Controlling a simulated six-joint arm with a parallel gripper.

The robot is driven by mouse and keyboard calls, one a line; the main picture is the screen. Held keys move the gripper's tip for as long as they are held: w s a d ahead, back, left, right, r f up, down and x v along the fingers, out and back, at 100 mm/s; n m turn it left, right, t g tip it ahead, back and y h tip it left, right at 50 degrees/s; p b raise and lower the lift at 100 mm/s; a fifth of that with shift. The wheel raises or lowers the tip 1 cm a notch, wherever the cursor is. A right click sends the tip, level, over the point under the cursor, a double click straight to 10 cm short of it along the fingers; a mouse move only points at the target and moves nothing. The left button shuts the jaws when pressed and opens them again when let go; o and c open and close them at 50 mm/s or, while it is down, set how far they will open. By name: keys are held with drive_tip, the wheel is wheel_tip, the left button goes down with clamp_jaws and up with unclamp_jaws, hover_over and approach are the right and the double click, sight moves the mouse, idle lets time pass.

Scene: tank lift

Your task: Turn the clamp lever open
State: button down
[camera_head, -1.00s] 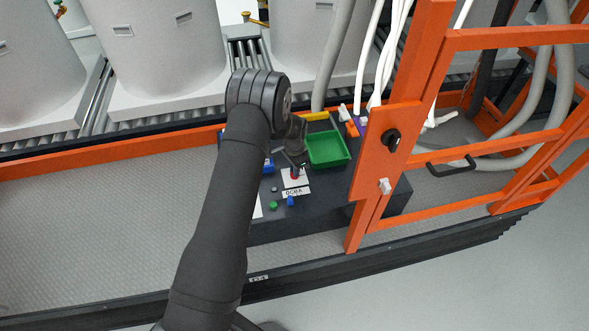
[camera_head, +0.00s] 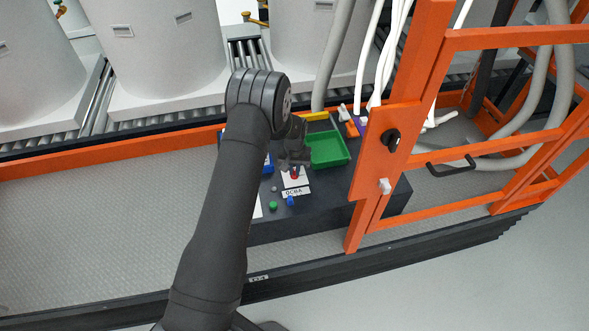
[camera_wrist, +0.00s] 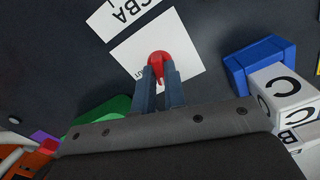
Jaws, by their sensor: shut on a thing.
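A small red lever (camera_wrist: 160,61) sits on a white square plate (camera_wrist: 190,45) on the dark panel. In the head view the red lever (camera_head: 294,175) shows just below my gripper (camera_head: 294,165). In the wrist view both fingers of my gripper (camera_wrist: 160,78) are close together at the red lever, shut on its near part, which they partly hide. The plate carries small print near its edge, too small to read. I cannot tell the lever's exact angle.
A green tray (camera_head: 328,149) stands right of the gripper. An orange frame (camera_head: 385,150) rises at the right. Green and blue buttons (camera_head: 291,201) sit in front.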

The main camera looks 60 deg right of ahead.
drive_tip(key=shift+n, duration=1.7)
drive_tip(key=c, duration=1.5)
unclamp_jaws()
wheel_tip(320, 180, up, 18)
drive_tip(key=shift+f, duration=0.25)
wheel_tip(320, 180, down, 18)
drive_tip(key=shift+r, duration=0.25)
